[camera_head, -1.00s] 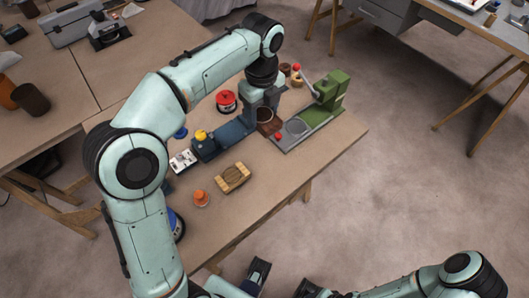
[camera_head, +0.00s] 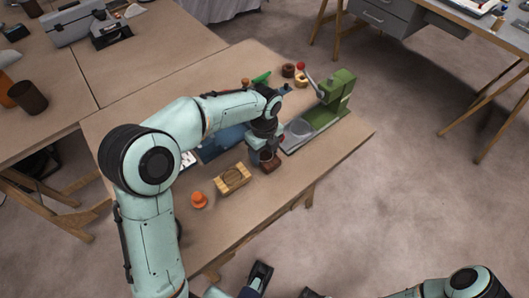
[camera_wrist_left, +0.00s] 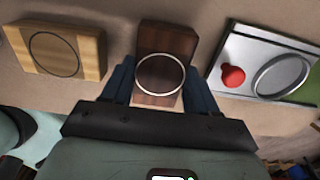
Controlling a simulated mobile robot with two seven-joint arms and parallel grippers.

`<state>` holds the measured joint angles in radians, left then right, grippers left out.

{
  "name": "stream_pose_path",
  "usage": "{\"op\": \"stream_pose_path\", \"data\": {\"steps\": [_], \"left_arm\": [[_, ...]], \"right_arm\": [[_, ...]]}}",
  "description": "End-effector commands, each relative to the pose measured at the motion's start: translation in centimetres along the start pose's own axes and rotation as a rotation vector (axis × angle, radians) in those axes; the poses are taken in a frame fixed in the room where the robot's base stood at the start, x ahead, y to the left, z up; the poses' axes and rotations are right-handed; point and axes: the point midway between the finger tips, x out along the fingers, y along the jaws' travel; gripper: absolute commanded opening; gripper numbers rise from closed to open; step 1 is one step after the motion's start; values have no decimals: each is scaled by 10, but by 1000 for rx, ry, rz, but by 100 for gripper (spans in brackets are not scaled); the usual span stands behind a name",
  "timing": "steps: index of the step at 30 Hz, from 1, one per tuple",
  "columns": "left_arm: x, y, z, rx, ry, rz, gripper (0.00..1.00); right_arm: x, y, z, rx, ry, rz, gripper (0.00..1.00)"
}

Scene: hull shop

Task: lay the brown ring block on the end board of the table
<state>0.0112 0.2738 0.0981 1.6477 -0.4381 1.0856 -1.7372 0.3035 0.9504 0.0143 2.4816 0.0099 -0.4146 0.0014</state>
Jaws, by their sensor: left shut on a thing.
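The brown ring block (camera_head: 271,167) is dark wood with a pale ring on its face. My left gripper (camera_head: 265,156) is shut on it near the table's front edge, to the right of the light wooden ring block (camera_head: 233,179). In the left wrist view the brown ring block (camera_wrist_left: 166,42) sits between the two fingers of my left gripper (camera_wrist_left: 160,85). I cannot tell whether it touches the table (camera_head: 222,226). I cannot make out a separate end board. My right gripper (camera_head: 284,283) is open and empty at the bottom of the head view, off the table.
An orange knob-shaped piece (camera_head: 199,201) stands left of the light block. The table's front right strip is bare.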

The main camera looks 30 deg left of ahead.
Motion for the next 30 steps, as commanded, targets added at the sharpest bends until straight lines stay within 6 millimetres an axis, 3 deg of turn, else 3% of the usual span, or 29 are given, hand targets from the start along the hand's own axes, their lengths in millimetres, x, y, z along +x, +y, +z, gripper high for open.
{"op": "stream_pose_path", "data": {"steps": [12,13,15,25,30], "left_arm": [[9,0,0,0,0,0,26],[9,0,0,0,0,0,65],[9,0,0,0,0,0,84],[6,0,0,0,0,-1,84],[-17,-1,0,-2,-2,-5,84]], "right_arm": [[2,0,-1,-1,3,-1,43],[2,0,-1,-1,3,-1,43],[1,0,-1,-1,3,-1,43],[0,0,-1,0,2,-1,43],[-4,-1,1,0,-3,1,43]]}}
